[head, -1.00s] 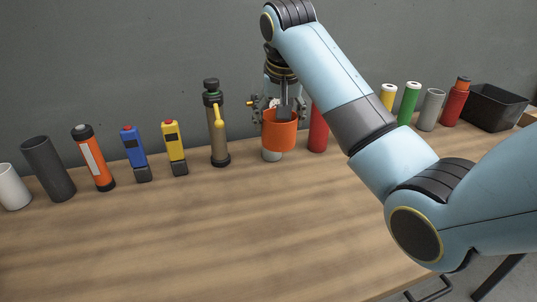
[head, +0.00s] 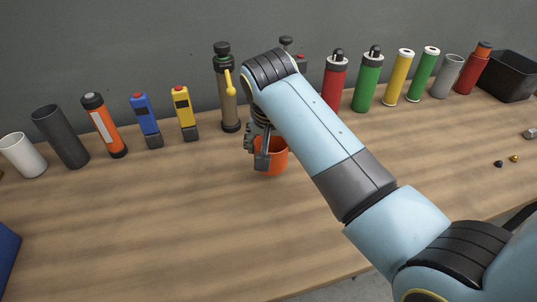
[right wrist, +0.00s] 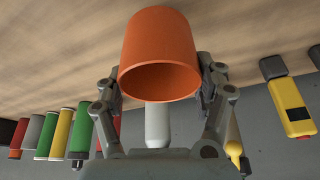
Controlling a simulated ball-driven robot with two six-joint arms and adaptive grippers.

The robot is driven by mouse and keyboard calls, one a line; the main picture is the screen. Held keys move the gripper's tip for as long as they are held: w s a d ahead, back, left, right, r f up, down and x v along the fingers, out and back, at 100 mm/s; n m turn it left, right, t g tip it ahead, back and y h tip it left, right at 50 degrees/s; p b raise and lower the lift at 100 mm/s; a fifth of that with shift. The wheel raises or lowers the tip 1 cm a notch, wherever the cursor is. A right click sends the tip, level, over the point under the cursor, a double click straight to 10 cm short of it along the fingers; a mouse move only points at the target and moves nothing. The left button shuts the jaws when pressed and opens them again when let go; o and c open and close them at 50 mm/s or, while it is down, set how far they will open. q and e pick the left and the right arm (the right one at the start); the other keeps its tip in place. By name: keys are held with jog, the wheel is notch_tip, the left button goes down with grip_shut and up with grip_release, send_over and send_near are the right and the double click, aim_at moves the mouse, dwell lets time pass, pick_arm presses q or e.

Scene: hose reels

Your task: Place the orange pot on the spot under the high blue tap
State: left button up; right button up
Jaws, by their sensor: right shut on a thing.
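The orange pot (head: 278,158) is in my right gripper (head: 263,150), over the wooden bench in front of the tan bottle with the yellow handle. In the head view my own arm hides part of the gripper. In the right wrist view the orange pot (right wrist: 160,50) sits between the two fingers of my right gripper (right wrist: 160,84), which is shut on it. Its dark open mouth faces the camera. I cannot tell whether its base touches the bench. I see no blue tap and no marked spot in these views. My left gripper is not in view.
A row of tubes, torches and bottles stands along the wall, including the tan bottle (head: 229,95) and a red bottle (head: 333,82). A black bin (head: 508,75) is at the far right. A blue object (head: 7,255) shows at the left edge. The bench's front area is clear.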

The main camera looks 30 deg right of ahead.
jog(key=shift+w+a+f, duration=0.2)
jog(key=shift+w+a, duration=0.05)
jog(key=shift+f, duration=2.05)
jog(key=shift+f, duration=0.1)
jog(key=o, duration=1.3)
